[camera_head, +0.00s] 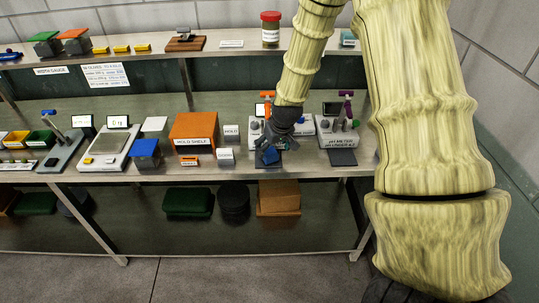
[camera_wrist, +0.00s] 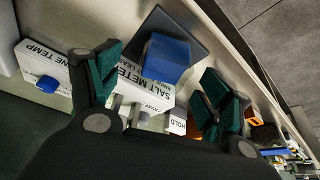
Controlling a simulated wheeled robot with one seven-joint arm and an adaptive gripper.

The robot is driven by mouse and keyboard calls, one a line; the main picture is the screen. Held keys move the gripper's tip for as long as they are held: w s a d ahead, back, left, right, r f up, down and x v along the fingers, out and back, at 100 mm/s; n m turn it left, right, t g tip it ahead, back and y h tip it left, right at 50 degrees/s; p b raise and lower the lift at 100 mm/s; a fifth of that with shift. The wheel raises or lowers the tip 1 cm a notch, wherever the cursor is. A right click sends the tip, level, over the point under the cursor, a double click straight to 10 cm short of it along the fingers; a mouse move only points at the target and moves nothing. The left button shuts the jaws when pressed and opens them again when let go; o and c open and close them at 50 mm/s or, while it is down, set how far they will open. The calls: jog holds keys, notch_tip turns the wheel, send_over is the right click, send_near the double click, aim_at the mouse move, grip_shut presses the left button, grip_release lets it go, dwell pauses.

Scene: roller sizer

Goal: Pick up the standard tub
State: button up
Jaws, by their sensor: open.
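A small blue tub (camera_wrist: 167,56) stands on a dark square pad (camera_wrist: 190,24) in front of the white meter labelled SALT METER (camera_wrist: 120,78). No label on the tub itself can be read. My gripper (camera_wrist: 161,76) is open, with its green-padded fingers on either side of the tub in the wrist view. Gaps show between the tub and both fingers. In the head view my gripper (camera_head: 275,146) is low over the bench, pointing down at the tub (camera_head: 268,156) and partly hiding it and the salt meter.
The bench (camera_head: 218,175) has its front edge close to the pad. Right stands the PH METER (camera_head: 338,134) with its own dark pad. Left are a HOLD sign (camera_head: 225,157), the orange HOLD SHELF (camera_head: 193,131) and another blue box (camera_head: 146,149). An upper shelf (camera_head: 220,47) runs behind.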

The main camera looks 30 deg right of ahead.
aim_at(269, 151)
jog(key=shift+w+a+f+p, duration=0.1)
jog(key=shift+w+f+p, duration=0.35)
jog(key=shift+f, duration=0.15)
jog(key=shift+p+x, duration=0.45)
jog(key=shift+x, duration=1)
jog(key=c, duration=1.2)
jog(key=shift+r, duration=0.1)
jog(key=shift+c, duration=0.2)
